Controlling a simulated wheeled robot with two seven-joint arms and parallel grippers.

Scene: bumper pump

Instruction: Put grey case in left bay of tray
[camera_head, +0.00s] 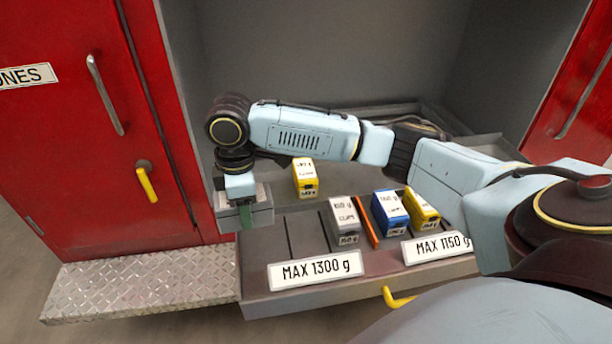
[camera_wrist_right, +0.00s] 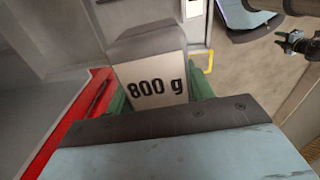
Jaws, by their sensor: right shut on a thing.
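My right arm reaches across to the left, and its gripper (camera_head: 246,218) points down, shut on a grey case (camera_head: 262,204). The right wrist view shows this case (camera_wrist_right: 152,78) between green fingers, with a white label reading "800 g". The case is at the left end of the tray (camera_head: 262,247); I cannot tell whether it touches anything below. The tray's left bay (camera_head: 305,235), marked "MAX 1300 g", has another grey case (camera_head: 345,220) at its right side, beside the orange divider (camera_head: 367,222).
The right bay, marked "MAX 1150 g", holds a blue case (camera_head: 390,212) and a yellow case (camera_head: 421,208). Another yellow case (camera_head: 304,177) stands behind the tray. Red cabinet doors (camera_head: 75,120) flank the recess. The left bay's left part is clear.

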